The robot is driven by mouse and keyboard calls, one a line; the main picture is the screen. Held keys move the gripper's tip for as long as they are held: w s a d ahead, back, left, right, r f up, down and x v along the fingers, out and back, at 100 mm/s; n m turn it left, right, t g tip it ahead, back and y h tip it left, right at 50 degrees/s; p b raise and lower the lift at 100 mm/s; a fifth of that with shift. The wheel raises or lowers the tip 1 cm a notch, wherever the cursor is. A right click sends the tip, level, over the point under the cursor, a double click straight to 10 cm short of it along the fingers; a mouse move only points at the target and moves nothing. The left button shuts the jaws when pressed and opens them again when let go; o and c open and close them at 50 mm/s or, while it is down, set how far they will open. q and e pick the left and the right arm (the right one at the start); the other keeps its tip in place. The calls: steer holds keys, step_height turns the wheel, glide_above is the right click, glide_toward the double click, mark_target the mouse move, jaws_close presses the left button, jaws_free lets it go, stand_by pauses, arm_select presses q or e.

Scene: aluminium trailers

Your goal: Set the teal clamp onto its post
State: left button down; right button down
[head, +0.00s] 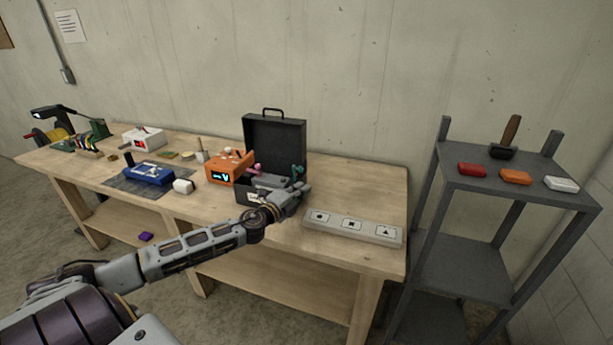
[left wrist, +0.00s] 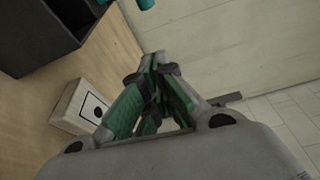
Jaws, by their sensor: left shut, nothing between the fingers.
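A teal piece (head: 298,170), which looks like the clamp, stands upright at the right end of the open black case, just behind my left gripper. Teal also shows at the top edge of the left wrist view (left wrist: 146,4), mostly cut off. My left gripper (head: 303,188) is in front of the case's right front corner. In the left wrist view its green-padded fingers (left wrist: 160,66) are shut with nothing between them, apart from the teal. I cannot make out a post for the clamp; the gripper and case hide part of that area. My right gripper is not in view.
The black case (head: 272,138) has its lid raised; a pink piece (head: 257,168) shows inside. An orange device (head: 229,168) stands left of it. A pale panel with symbols (head: 351,226) lies along the bench front. A grey shelf (head: 450,180) stands right, beyond a gap.

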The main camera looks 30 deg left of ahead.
arm_select(q)
steer(key=shift+w, duration=0.2)
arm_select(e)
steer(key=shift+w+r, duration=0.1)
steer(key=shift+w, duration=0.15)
